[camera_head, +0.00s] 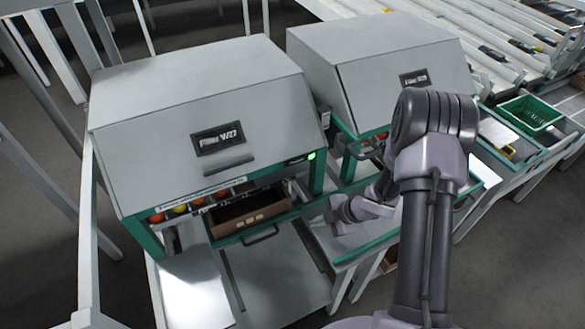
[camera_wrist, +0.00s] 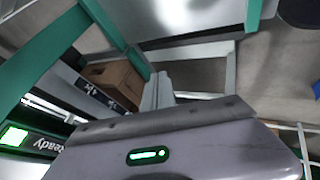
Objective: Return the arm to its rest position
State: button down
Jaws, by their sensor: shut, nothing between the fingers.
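My arm rises at the right of the head view and bends over toward the machines. My gripper (camera_head: 333,214) is at its lower left end, in front of the gap between the two machines and right of the open drawer. In the wrist view the fingers of my gripper (camera_wrist: 158,88) show as a pale narrow block beyond my grey housing with its green light. They are together and hold nothing.
A second machine (camera_head: 375,65) stands close to my arm. A green crate (camera_head: 530,113) sits at right. Grey floor (camera_head: 480,265) is clear at lower right.

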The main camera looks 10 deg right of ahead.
jog(key=w+d+r+m+t+h, duration=0.2)
jog(key=w+d+r, duration=0.1)
jog(key=w+r, duration=0.25)
jog(key=s+d+r+m+t+h, duration=0.1)
jog(key=d+r+m+h, duration=0.3)
jog(key=r, duration=0.8)
jog(key=s+r+m+t+h, duration=0.15)
jog(key=r+m, duration=0.45)
jog(key=r, duration=0.6)
jog(key=s+a+r+m+y, duration=0.1)
jog(key=s+a+r+m, duration=0.3)
jog(key=s, duration=0.4)
jog(key=s+a+r+m+g+y, duration=0.1)
jog(key=s+a+r+m, duration=0.3)
jog(key=s, duration=0.4)
jog(key=s+a+r+m+y, duration=0.2)
jog(key=s+a+m, duration=0.2)
jog(key=s+a, duration=0.25)
jog(key=s+f+g+b, duration=0.2)
jog(key=f+b, duration=0.4)
jog(key=f, duration=0.3)
jog(key=shift+s+d+f, duration=0.2)
jog(key=shift+s+d, duration=0.2)
jog(key=shift+s, duration=0.1)
jog(key=shift+h, duration=0.25)
